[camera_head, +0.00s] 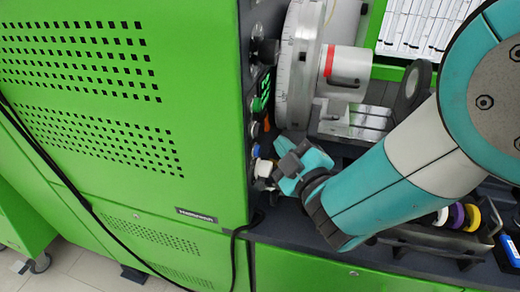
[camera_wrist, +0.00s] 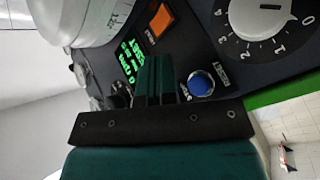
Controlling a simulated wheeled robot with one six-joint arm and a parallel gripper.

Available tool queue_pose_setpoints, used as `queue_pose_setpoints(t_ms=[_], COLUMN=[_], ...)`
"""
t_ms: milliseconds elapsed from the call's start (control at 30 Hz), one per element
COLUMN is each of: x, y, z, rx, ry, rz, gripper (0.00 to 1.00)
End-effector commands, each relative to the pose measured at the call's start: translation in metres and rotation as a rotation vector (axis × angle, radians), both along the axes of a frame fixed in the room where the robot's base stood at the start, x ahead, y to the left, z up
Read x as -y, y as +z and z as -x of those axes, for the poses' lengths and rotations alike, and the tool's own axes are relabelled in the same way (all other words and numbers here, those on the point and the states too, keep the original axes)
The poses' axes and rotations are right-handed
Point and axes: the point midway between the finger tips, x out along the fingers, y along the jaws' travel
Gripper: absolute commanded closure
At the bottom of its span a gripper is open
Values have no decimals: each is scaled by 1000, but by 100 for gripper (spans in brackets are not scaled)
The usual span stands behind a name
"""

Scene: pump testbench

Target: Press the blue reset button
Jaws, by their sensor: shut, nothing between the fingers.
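The blue reset button (camera_wrist: 201,83) is a round domed button in a pale ring on the dark control panel. In the wrist view it shows just to the right of my gripper's fingers, not covered by them. In the head view a small blue spot of the button (camera_head: 255,150) shows on the panel's edge, beside my gripper (camera_head: 278,168). My gripper (camera_wrist: 154,62) is shut and empty, its fingers pointing toward the panel. The exact gap between fingertips and panel cannot be told.
A black knob (camera_wrist: 121,92) sits left of the fingers. The round metal chuck (camera_head: 299,65) stands above my arm. A green cabinet (camera_head: 120,120) fills the left.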

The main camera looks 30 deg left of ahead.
Motion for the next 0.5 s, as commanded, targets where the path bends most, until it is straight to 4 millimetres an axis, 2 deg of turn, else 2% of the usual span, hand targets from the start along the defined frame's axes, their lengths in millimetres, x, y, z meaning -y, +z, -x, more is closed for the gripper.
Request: queue_pose_setpoints(t_ms=[167,400,433,467,500], x=[5,27,7,-14,-20], y=[-2,-6,-8,-19,-20], z=[-5,-26,-1,28,40], rx=[2,3,-3,-17,-16], ry=[-13,-70,-16,37,54], rz=[-1,-2,2,13,12], gripper=[100,100,100,100,100])
